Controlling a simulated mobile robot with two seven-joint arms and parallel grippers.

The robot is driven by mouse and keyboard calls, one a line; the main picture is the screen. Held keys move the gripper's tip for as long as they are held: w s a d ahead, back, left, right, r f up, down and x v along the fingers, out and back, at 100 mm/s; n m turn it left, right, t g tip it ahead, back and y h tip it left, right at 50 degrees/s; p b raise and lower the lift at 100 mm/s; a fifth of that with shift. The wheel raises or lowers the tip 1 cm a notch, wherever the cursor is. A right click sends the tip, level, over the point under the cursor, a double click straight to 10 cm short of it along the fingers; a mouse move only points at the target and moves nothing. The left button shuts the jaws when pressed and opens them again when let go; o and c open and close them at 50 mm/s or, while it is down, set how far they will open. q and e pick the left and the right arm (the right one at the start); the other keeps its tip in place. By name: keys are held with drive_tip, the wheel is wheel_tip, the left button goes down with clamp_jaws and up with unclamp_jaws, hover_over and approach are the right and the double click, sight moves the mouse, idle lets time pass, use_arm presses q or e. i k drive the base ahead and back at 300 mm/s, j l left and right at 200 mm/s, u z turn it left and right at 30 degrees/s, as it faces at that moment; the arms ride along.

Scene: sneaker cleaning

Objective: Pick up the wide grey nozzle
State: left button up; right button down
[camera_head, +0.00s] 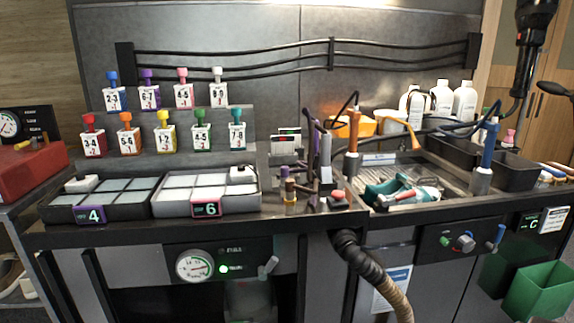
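A small cluster of upright tools and nozzles stands on the middle of the bench, left of the sink tray. In it a pale grey piece (326,173) stands among dark, purplish and brown upright parts; it may be the wide grey nozzle, but it is too small to be sure. A short nozzle with brown and yellowish parts (290,190) stands just left of it. Neither of my grippers shows in the head view.
Two compartment trays labelled 4 (90,214) and 6 (207,209) lie at the left. Numbered bottles with coloured caps stand behind. A sink tray (430,190) holds a teal-and-grey tool. A ribbed hose (372,270) hangs in front.

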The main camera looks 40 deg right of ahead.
sight(324, 171)
drive_tip(key=z, duration=1.6)
drive_tip(key=i+l+z, duration=0.2)
drive_tip(key=i+z, duration=0.25)
drive_tip(key=i+l+u, duration=0.25)
drive_tip(key=i+l, duration=0.05)
drive_tip(key=l, duration=0.05)
